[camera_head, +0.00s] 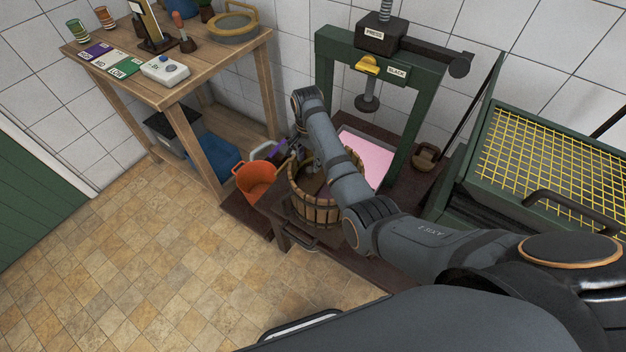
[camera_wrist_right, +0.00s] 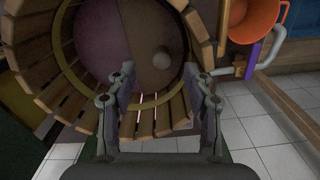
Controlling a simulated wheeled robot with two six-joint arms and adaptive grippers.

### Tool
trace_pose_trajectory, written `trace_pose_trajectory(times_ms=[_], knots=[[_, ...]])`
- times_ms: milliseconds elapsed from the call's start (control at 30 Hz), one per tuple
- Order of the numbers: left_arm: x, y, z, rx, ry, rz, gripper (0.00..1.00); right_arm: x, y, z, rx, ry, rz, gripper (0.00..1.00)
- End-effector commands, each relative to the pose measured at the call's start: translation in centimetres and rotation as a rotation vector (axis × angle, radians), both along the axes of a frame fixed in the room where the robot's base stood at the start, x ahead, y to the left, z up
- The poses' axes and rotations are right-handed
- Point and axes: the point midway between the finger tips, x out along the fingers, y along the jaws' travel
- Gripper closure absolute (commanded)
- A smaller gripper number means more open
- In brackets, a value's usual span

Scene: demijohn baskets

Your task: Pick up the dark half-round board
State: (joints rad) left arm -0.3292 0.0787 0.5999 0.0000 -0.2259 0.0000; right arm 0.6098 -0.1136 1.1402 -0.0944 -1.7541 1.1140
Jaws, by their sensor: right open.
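The dark half-round board (camera_wrist_right: 150,35) lies inside a round slatted wooden basket (camera_wrist_right: 200,42), covering the right half of its inside in the right wrist view. A round knob (camera_wrist_right: 162,60) shows on it. The other half shows a purple surface (camera_wrist_right: 98,40). In the head view the basket (camera_head: 316,212) stands on the press bed, and my right arm hides part of its inside. My right gripper (camera_wrist_right: 160,88) is open, its two fingers apart over the basket's near slats and the board's near side, with nothing seen between them. My left gripper is not in view.
An orange bucket (camera_head: 255,180) and a purple-handled tap stand just left of the basket. The green press frame (camera_head: 402,120) with its screw rises behind. A yellow-grid bin (camera_head: 545,150) is at right, a wooden table (camera_head: 205,70) at left. The tiled floor is clear.

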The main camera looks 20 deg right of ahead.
Motion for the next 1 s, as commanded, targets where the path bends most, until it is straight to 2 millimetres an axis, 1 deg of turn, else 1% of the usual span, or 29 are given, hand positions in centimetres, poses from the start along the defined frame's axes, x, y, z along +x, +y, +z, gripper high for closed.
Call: trace_pose_trajectory(times_ms=[33, 67, 167, 233, 300, 333, 433, 533, 667, 800, 867, 1000], knots=[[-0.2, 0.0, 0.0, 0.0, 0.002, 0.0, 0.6, 0.0, -0.1, -0.6, 0.0, 0.001, 0.0, 0.48], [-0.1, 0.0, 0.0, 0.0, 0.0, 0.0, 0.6, 0.0, -0.1, -0.9, 0.0, 0.0, 0.0, 0.48], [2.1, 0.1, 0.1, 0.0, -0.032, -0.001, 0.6, 0.0, -0.1, -1.2, 0.0, -0.002, 0.0, 0.48], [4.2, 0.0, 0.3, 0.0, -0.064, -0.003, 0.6, 0.0, -0.1, -1.4, 0.0, -0.001, 0.0, 0.48], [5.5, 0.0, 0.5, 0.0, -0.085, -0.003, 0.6, 0.0, -0.2, -2.1, -0.001, 0.002, 0.0, 0.48], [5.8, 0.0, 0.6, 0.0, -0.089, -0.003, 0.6, 0.0, -0.3, -2.7, -0.001, 0.002, 0.0, 0.48], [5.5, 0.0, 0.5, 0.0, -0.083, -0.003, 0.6, 0.0, -0.6, -4.5, -0.001, 0.002, 0.0, 0.48], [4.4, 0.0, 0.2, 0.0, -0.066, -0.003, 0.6, 0.1, -0.5, -5.9, 0.0, 0.0, 0.0, 0.48], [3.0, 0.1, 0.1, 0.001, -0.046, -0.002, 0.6, 0.1, -0.5, -6.5, 0.0, -0.002, 0.0, 0.48], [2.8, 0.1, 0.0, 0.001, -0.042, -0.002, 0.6, 0.1, -0.5, -6.4, 0.0, -0.002, 0.0, 0.48], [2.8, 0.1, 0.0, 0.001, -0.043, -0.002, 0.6, 0.1, -0.5, -6.4, 0.0, -0.002, 0.0, 0.55], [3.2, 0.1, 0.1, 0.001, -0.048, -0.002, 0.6, 0.1, -0.5, -6.4, 0.0, -0.002, 0.0, 0.74]])
